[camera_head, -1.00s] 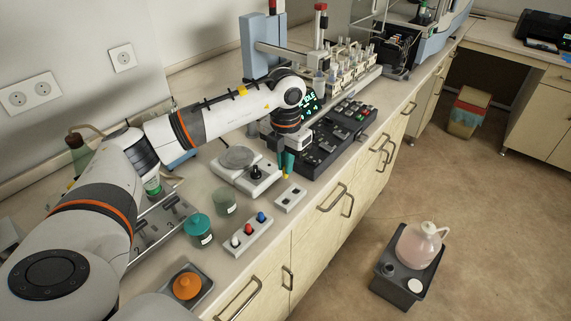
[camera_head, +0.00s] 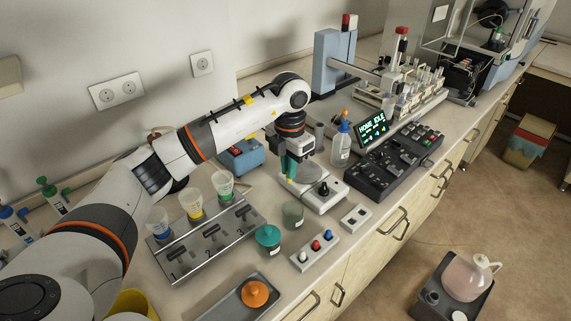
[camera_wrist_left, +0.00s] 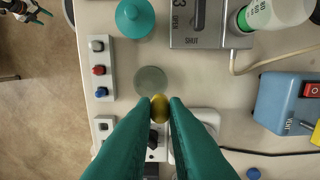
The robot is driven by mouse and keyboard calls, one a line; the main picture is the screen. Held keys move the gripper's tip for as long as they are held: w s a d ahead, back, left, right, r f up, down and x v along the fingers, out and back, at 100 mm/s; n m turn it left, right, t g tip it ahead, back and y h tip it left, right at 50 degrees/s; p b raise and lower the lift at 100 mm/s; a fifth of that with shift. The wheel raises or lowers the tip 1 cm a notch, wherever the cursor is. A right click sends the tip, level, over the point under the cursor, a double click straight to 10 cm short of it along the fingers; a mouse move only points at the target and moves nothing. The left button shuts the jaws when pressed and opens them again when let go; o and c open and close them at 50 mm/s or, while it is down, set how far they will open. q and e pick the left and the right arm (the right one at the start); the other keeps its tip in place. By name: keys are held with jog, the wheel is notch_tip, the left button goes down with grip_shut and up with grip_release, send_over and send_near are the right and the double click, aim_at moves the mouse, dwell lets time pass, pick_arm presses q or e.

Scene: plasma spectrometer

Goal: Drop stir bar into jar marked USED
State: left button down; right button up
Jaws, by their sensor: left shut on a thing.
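My left gripper (camera_head: 290,177) has green fingers shut on a small yellow stir bar. The stir bar (camera_wrist_left: 159,107) shows between the fingertips in the left wrist view. The gripper hangs above the bench, beside the stirrer's round plate (camera_head: 312,172) and behind an open greenish glass jar (camera_head: 293,214). That jar also shows just beyond the fingertips in the left wrist view (camera_wrist_left: 150,79). A jar with a teal lid (camera_head: 268,237) stands in front and to the left of it. Jar labels are too small to read. Part of what looks like my right gripper (camera_wrist_left: 27,11) shows over the floor.
A metal rack (camera_head: 205,237) with several cups stands to the left. A block with coloured pegs (camera_head: 315,250) and a tray (camera_head: 232,308) with an orange knob lie near the front edge. A wash bottle (camera_head: 341,146) and dark control panel (camera_head: 395,165) stand to the right.

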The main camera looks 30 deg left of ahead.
aim_at(288, 182)
pick_arm(q)
notch_tip(288, 182, down, 4)
jog(key=shift+a+r+b, duration=0.1)
jog(key=shift+r+b, duration=0.05)
jog(key=shift+b, duration=0.8)
jog(key=shift+f+b, duration=0.3)
jog(key=shift+f, duration=0.2)
jog(key=c, duration=1.4)
grip_release()
jog(key=shift+o, duration=0.2)
jog(key=shift+r, duration=0.1)
notch_tip(288, 182, up, 10)
jog(key=shift+r+b, duration=0.25)
jog(key=shift+b, duration=0.2)
jog(key=shift+r, duration=0.7)
jog(key=shift+f, duration=0.1)
